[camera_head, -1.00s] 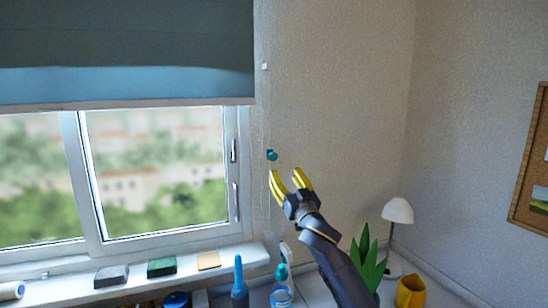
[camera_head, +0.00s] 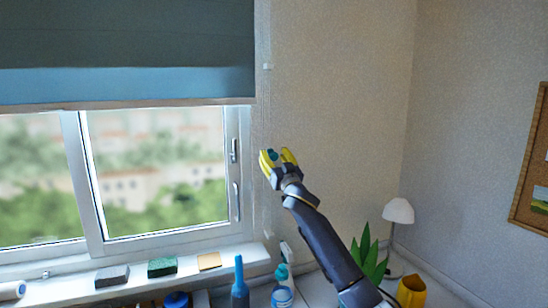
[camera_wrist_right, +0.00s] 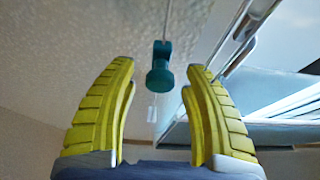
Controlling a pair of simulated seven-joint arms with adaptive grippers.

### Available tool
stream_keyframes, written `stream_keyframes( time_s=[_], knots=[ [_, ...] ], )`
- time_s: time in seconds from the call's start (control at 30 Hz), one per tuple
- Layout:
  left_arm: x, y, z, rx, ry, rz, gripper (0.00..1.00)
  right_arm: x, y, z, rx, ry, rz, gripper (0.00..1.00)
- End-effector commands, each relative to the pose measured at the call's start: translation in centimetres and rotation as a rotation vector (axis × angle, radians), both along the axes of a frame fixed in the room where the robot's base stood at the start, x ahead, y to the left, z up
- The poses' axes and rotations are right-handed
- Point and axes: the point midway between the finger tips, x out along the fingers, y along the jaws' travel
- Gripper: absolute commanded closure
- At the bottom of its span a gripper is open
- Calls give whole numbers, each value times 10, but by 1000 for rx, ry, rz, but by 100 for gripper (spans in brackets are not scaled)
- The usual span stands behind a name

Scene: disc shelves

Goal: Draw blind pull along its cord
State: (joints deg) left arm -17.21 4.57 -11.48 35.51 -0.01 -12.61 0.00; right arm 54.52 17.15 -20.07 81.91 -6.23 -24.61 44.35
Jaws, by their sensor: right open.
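The blind pull is a small teal knob (camera_head: 272,154) on a thin pale cord beside the window. In the right wrist view the teal pull (camera_wrist_right: 160,72) hangs between my yellow fingertips, apart from both. My right gripper (camera_head: 278,156) is open around the pull in the head view, and its open fingers (camera_wrist_right: 160,80) also frame it in the wrist view. The blind (camera_head: 130,50) is dark grey-green with a lighter blue band, lowered over the top of the window. My left gripper is in neither view.
The window sill (camera_head: 60,290) holds a grey block, a green block (camera_head: 162,267) and a tan one.

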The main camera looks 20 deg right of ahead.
Motion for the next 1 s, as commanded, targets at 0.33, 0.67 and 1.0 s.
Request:
stream_keyframes(
  time_s=[0.33,0.67,1.0],
  knots=[
    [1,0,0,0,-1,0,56,1,0,0,0,1,0,54],
    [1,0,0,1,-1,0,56,0,0,0,-1,1,0,93],
    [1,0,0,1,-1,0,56,0,0,1,0,-1,0,100]
  ],
)
